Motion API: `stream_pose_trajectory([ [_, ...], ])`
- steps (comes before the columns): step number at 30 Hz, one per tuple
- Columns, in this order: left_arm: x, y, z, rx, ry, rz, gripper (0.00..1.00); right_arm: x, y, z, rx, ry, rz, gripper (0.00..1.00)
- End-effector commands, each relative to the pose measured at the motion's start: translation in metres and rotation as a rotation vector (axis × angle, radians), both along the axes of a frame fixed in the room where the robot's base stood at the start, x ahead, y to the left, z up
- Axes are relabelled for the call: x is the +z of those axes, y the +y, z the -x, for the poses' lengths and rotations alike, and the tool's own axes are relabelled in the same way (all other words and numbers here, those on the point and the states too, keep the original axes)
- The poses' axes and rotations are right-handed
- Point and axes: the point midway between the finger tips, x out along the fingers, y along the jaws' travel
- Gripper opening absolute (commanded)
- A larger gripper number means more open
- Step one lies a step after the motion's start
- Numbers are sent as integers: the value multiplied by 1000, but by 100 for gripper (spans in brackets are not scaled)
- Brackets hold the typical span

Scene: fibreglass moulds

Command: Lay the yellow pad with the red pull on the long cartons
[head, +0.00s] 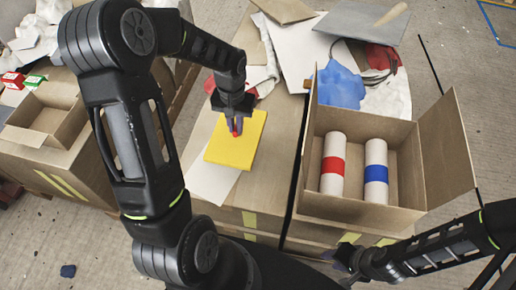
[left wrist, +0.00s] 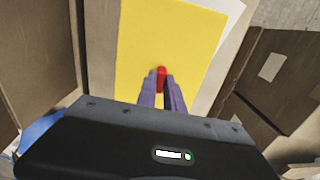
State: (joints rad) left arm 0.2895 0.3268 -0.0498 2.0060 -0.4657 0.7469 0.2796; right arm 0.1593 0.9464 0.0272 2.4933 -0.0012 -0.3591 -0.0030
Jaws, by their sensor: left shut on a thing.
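The yellow pad (head: 225,150) is in the middle of the head view and fills the centre of the left wrist view (left wrist: 150,40). Its red pull (left wrist: 161,76) is between the fingers of my left gripper (head: 236,127), which is shut on it. The pad is over the brown long cartons (head: 274,146) and overlaps a white sheet (head: 211,184). I cannot tell whether the pad touches what is under it. My right gripper (head: 346,258) is low at the right in the head view, apart from the pad; its fingers are too unclear to read.
An open box (head: 430,165) with a red-banded roll (head: 333,183) and a blue-banded roll (head: 376,160) stands right of the pad. A blue cloth (head: 340,87), sheets and a grey board (head: 365,20) lie behind. Another open carton (head: 42,118) is at the left.

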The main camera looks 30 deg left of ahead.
Motion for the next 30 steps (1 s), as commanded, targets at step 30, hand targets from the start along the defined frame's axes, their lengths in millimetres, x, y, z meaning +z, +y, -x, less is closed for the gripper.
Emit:
stream_pose_trajectory([
  [30, -62, 14, 8, 27, 0, -4, 0, -11, 0, 1, 3, 1, 0, 33],
])
